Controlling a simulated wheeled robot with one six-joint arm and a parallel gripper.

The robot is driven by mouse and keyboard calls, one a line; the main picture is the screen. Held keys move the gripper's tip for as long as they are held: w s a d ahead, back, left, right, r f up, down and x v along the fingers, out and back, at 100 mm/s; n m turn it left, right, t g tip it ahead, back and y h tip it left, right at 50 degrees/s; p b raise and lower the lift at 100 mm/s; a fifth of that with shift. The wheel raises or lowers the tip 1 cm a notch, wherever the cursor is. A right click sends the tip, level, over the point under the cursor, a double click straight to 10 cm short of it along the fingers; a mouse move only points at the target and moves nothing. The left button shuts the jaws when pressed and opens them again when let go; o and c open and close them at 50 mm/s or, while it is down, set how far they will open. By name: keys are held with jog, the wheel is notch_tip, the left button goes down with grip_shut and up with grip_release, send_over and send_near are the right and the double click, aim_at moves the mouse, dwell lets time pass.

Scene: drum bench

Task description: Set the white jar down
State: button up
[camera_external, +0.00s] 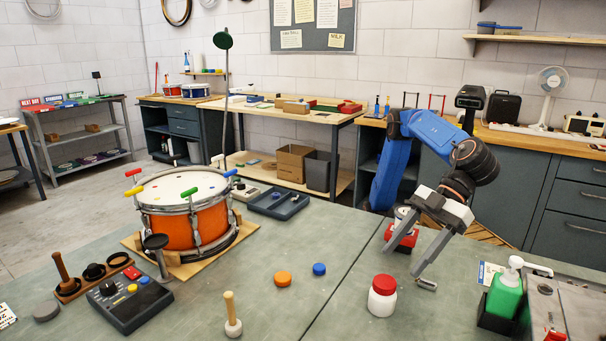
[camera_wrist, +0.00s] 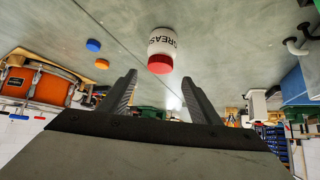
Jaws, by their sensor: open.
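The white jar (camera_external: 382,301) with a red lid stands upright on the grey-green bench top (camera_external: 345,305), right of the bench's seam. In the wrist view the jar (camera_wrist: 162,42) appears upside down, with "GREASE" lettering on its side, beyond the fingertips. My gripper (camera_external: 421,275) is open and empty, behind and to the right of the jar in the outside view, with its fingers pointing down toward the bench. In the wrist view the two fingers (camera_wrist: 160,88) are spread wide with nothing between them. The jar is apart from both fingers.
An orange drum (camera_external: 187,222) stands at left on a wooden board. An orange puck (camera_external: 283,279) and a blue puck (camera_external: 319,269) lie left of the jar. A green pump bottle (camera_external: 504,295) stands at right. A red block with a can (camera_external: 401,236) is behind my gripper. Bench around the jar is clear.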

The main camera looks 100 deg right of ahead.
jog(key=shift+v, duration=2)
jog(key=w+d+g+h, duration=0.1)
jog(key=w+d, duration=0.5)
jog(key=d, duration=0.6)
jog(key=w+d+h, duration=0.1)
jog(key=w+d, duration=0.5)
jog(key=d, duration=0.6)
jog(key=d+f, duration=0.2)
jog(key=d, duration=0.8)
jog(key=s+d+f+g, duration=0.1)
jog(key=d+f, duration=0.1)
jog(key=d, duration=0.8)
jog(key=d+f+m+g, duration=0.1)
jog(key=d+f, duration=0.2)
jog(key=d, duration=0.7)
jog(key=shift+s+d+h, duration=0.2)
jog(key=shift+s+h, duration=0.1)
jog(key=shift+s, duration=0.1)
jog(key=s+d+f+m+g, duration=0.1)
jog(key=s+d+f, duration=1.6)
jog(key=s+d, duration=0.2)
jog(key=shift+s+d+f+m, duration=0.15)
jog(key=shift+s+d+m, duration=0.15)
jog(key=shift+s+m, duration=0.1)
